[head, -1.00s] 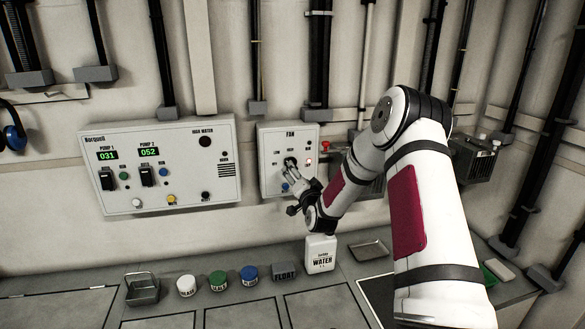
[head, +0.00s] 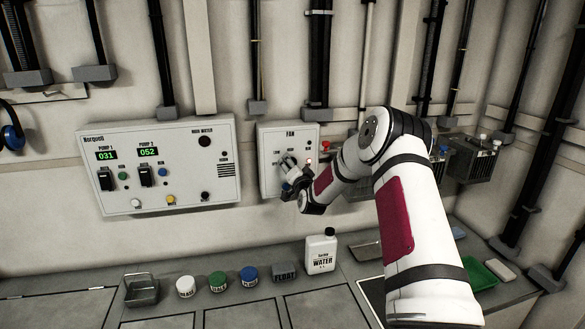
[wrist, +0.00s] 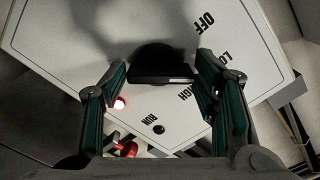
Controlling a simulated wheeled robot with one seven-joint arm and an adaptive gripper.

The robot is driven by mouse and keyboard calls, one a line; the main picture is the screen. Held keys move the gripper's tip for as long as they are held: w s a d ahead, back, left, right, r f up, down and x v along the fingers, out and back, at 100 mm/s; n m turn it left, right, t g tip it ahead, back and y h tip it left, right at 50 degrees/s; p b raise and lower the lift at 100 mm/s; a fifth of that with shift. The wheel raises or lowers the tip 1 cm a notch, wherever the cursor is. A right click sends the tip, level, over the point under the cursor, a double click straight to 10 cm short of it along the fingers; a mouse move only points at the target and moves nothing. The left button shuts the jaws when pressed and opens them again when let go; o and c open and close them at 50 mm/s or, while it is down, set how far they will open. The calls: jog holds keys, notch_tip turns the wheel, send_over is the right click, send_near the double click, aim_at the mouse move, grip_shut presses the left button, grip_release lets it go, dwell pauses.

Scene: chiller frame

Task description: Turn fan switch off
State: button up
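The fan panel (head: 268,135) is a pale box on the wall, marked FAN. In the wrist view its face (wrist: 60,45) carries the words OFF, LOW, HIGH and RUN. The fan switch (wrist: 160,68) is a dark round knob with a flat grip bar, between my two fingers. My gripper (wrist: 163,75) is open around the bar, one finger at each end, with narrow gaps; contact is unclear. A red lamp (wrist: 119,103) glows on the panel. The knob's pointed setting cannot be read.
The Norquell pump panel (head: 215,165) with switches and buttons hangs to the left. Below on the bench stand a water bottle (head: 321,252), lidded jars (head: 218,281), a FLOAT box (head: 284,272) and a wire basket (head: 142,291). A grey box (head: 470,160) sits at the right.

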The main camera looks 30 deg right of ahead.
jog(key=c, duration=0.5)
jog(key=shift+n, duration=0.3)
jog(key=n+b, duration=0.2)
jog(key=n, duration=0.6)
jog(key=shift+n, duration=0.3)
jog(key=o, duration=1.1)
jog(key=shift+o, duration=0.2)
